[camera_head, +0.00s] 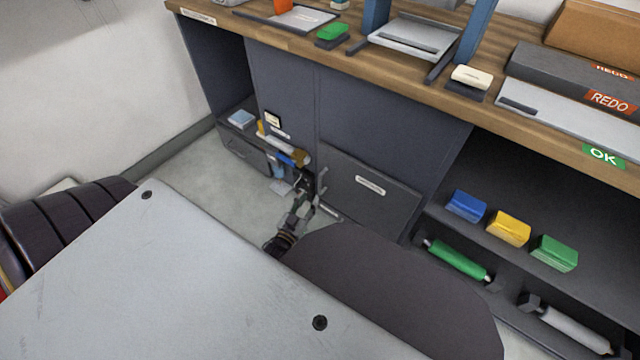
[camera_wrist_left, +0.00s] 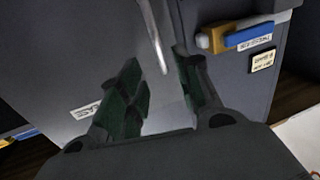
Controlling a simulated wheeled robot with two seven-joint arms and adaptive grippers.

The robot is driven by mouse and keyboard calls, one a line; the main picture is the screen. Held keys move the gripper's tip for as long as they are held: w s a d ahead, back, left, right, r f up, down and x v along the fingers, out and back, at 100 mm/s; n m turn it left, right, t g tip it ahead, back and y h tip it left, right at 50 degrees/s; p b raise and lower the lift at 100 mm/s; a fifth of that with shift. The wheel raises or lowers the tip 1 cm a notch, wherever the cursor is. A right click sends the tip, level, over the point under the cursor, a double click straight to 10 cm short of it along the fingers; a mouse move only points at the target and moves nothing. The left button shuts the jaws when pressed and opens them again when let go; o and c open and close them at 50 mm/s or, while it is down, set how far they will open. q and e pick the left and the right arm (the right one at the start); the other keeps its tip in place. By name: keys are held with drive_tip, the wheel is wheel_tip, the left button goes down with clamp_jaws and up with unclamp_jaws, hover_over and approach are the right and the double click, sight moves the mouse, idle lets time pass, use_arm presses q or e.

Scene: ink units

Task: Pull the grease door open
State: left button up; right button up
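Grey cabinet doors stand under the wooden counter. A lower grey door (camera_head: 368,190) carries a pale label too small to read, so I cannot confirm it is the grease door. A slim metal handle (camera_wrist_left: 155,38) stands out from a grey door face (camera_wrist_left: 100,50) in the left wrist view. My left gripper (camera_head: 308,187) is low in front of the cabinet, beside that lower door's left edge. In the wrist view my left gripper (camera_wrist_left: 164,88) has its dark fingers apart, with the handle's lower end between or just beyond them; contact is unclear. My right gripper is not in view.
A blue and yellow item (camera_wrist_left: 240,38) sticks out from the cabinet front beside the fingers. Open shelves at right hold blue, yellow and green blocks (camera_head: 509,229) and a green roller (camera_head: 457,260). Floor (camera_head: 190,180) is clear at left.

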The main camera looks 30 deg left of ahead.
use_arm(q)
drive_tip(key=b, duration=0.4)
hover_over(320, 192)
drive_tip(key=s, duration=0.2)
drive_tip(key=shift+w+a+b, duration=0.2)
drive_tip(key=shift+w+b, duration=0.25)
drive_tip(key=shift+w, duration=0.85)
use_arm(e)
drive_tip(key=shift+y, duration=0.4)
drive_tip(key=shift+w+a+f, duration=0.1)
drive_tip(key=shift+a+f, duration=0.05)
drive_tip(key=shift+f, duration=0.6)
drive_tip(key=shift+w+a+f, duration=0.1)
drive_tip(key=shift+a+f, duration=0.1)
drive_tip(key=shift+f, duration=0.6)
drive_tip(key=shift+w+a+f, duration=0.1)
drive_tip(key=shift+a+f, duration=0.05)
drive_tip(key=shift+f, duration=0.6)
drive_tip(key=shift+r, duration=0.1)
use_arm(q)
drive_tip(key=shift+c, duration=0.6)
clamp_jaws()
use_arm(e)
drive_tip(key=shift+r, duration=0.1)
